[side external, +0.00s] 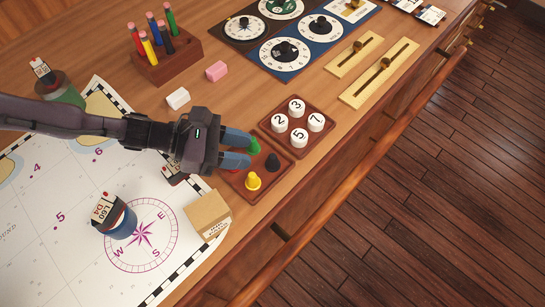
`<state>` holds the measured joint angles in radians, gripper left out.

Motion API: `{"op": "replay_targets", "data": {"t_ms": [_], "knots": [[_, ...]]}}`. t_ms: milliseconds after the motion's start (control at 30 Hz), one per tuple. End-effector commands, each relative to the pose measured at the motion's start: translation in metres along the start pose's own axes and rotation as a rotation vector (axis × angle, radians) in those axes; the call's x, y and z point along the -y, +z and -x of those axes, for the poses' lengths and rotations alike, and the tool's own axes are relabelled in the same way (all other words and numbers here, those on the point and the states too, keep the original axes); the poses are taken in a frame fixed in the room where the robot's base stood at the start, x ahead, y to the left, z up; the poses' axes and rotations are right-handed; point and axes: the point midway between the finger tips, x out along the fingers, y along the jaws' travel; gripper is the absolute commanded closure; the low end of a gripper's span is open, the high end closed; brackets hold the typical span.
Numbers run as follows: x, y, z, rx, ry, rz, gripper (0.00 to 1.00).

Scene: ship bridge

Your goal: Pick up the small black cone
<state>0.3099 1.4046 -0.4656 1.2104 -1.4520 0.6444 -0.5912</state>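The small black cone (273,163) stands on a small brown wooden tray (286,176), at its right side. A green cone (254,148) and a yellow cone (253,182) stand on the same tray. My gripper (248,152) reaches in from the left, low over the tray, with its two blue fingers apart. Its fingertips are just left of the black cone, and nothing is clearly held between them. The green cone is close to the upper finger; I cannot tell whether they touch. Part of the tray's left side is hidden by the gripper.
A tray of white numbered pieces (298,106) adjoins the cone tray. White (178,98) and pink (216,71) blocks and a pen holder (172,62) are behind.

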Motion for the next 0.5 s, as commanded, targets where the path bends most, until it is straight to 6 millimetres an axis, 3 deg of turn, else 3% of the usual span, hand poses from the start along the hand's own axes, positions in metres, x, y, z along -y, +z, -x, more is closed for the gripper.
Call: {"op": "replay_targets", "data": {"t_ms": [500], "knots": [[0.004, 0.003, -0.053, -0.002, -0.001, -0.002, 0.65]]}}
